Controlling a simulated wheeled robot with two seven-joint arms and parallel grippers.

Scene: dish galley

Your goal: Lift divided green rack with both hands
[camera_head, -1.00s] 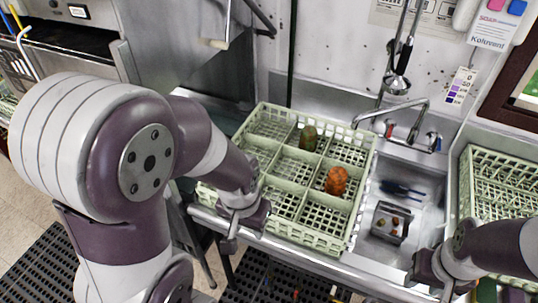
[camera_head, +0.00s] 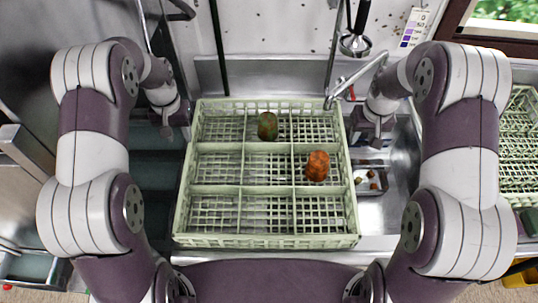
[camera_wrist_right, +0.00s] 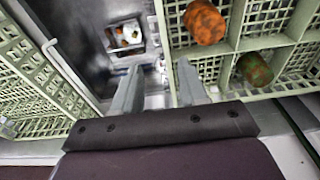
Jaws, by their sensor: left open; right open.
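The divided green rack (camera_head: 267,241) sits on the counter, centred in the head view. A dark green-brown cup-like item (camera_head: 268,126) stands in its back middle compartment. An orange one (camera_head: 317,166) stands in its middle right compartment. My left gripper (camera_head: 167,131) is open beside the rack's left rim, towards the back. My right gripper (camera_head: 376,140) is open just right of the rack's right rim. In the right wrist view its two fingers (camera_wrist_right: 158,88) are apart and empty, with the rack (camera_wrist_right: 276,42) on the right. I see no contact with the rack.
A metal sink (camera_head: 377,215) lies right of the rack, holding a small tray with several items (camera_head: 371,180). A faucet (camera_head: 357,78) reaches over behind the rack's back right corner. A second green rack (camera_head: 520,150) stands at the far right, also in the wrist view (camera_wrist_right: 42,88).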

